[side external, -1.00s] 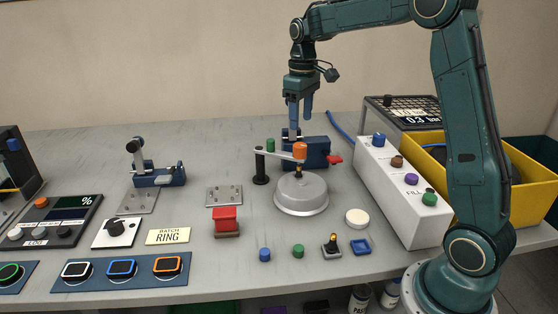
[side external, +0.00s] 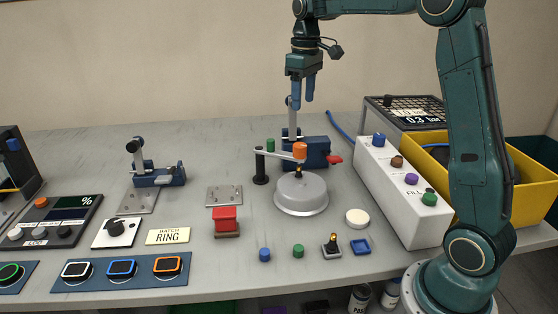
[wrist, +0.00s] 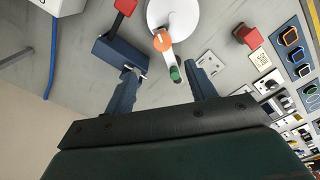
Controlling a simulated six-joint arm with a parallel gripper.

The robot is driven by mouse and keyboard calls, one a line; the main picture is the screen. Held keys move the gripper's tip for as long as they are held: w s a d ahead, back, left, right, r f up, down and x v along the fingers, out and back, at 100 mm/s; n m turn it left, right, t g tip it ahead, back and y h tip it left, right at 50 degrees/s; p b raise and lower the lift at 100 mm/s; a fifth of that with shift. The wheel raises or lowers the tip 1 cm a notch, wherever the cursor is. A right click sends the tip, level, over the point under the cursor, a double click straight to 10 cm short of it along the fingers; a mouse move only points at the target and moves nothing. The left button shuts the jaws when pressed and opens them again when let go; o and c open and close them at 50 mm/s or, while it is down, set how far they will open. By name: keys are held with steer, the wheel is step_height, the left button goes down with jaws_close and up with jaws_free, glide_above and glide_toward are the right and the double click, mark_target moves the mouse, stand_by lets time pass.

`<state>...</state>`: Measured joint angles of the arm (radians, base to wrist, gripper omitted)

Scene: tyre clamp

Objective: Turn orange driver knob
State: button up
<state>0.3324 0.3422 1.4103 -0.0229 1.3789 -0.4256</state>
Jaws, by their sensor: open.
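The orange knob (side external: 300,151) sits at the end of a light grey arm (side external: 277,155), above a round grey metal disc (side external: 301,196). The arm runs left to a black post (side external: 260,167). My gripper (side external: 303,104) is open and empty, pointing down, well above the knob and apart from it in the side view. In the wrist view the orange knob (wrist: 162,41) shows beyond the fingertips, roughly central between the two fingers (wrist: 162,80). The disc (wrist: 178,15) lies beneath it.
A blue clamp (side external: 314,152) with a red handle (side external: 334,160) stands just behind the disc. A green cap (side external: 270,145) is close to the post. A white box with coloured knobs (side external: 400,190) and a yellow bin (side external: 525,190) are right. A red block (side external: 226,219) sits front left.

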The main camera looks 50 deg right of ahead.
steer(key=s+d+f+n+t+y, duration=0.1)
steer(key=s+d+f+n+t, duration=0.1)
steer(key=s+d+f, duration=0.25)
steer(key=n+t+y, duration=0.2)
steer(key=t+y, duration=0.1)
steer(key=t, duration=0.3)
glide_toward(301, 145)
steer(key=shift+v, duration=1.75)
steer(key=shift+w+d+r, duration=0.1)
steer(key=shift+w+d, duration=0.05)
steer(key=x, duration=1.4)
steer(key=shift+c, duration=0.3)
steer(key=shift+s, duration=0.2)
steer(key=c, duration=0.9)
